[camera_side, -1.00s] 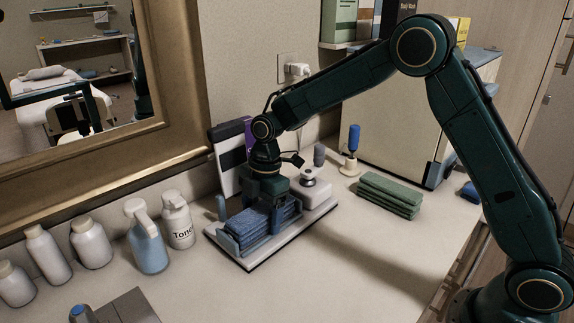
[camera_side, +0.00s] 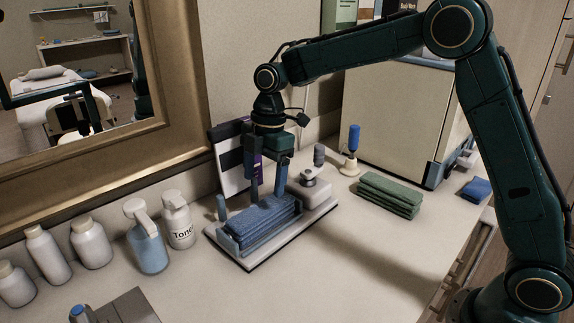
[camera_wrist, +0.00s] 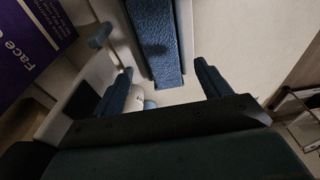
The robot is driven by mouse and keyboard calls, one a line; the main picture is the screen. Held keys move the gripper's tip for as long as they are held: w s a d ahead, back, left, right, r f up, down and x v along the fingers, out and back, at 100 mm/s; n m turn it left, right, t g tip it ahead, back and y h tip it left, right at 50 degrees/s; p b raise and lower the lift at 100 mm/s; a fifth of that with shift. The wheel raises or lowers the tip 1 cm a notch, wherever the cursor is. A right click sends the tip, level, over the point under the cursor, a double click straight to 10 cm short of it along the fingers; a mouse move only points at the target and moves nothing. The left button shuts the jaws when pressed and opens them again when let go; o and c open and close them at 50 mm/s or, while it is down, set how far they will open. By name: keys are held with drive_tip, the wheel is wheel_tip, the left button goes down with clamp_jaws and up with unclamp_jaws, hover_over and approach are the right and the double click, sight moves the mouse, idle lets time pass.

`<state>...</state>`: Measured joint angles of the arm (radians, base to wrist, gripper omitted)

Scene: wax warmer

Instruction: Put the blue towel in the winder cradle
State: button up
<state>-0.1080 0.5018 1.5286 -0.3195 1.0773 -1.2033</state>
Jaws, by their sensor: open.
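The blue towel (camera_side: 265,222) is folded and lies in the winder cradle (camera_side: 229,243), between its blue upright posts, on a white base. The towel also shows in the wrist view (camera_wrist: 158,45) as a textured blue strip beyond the fingertips. My gripper (camera_side: 268,194) is open and empty just above the towel, with its two fingers pointing down and apart. In the wrist view the two fingers (camera_wrist: 166,85) stand on either side with a clear gap between them.
A stack of green towels (camera_side: 389,194) lies right of the cradle. Another blue cloth (camera_side: 476,189) lies farther right. White bottles (camera_side: 91,243) and a blue-white bottle (camera_side: 148,247) stand at left. A blue-handled tool (camera_side: 352,143) stands behind.

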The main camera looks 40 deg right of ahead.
drive_tip(key=shift+d+r, duration=0.15)
drive_tip(key=shift+r, duration=0.55)
drive_tip(key=shift+d+r, duration=0.1)
drive_tip(key=shift+r, duration=0.6)
drive_tip(key=s+d+r+m+t, duration=0.25)
drive_tip(key=s+r+m, duration=0.25)
drive_tip(key=s, duration=0.3)
drive_tip(key=s+d+r+m+t, duration=0.1)
drive_tip(key=s+d+r+m, duration=0.25)
drive_tip(key=s, duration=0.45)
drive_tip(key=s+d+f+m+t+h, duration=0.1)
drive_tip(key=s+d+m, duration=0.1)
drive_tip(key=s+m, duration=0.3)
drive_tip(key=s+d+f+m+t, duration=0.1)
drive_tip(key=s+m, duration=0.3)
drive_tip(key=s, duration=0.6)
drive_tip(key=shift+d+f+m+h, duration=0.35)
drive_tip(key=shift+h, duration=0.05)
drive_tip(key=shift+w, duration=0.1)
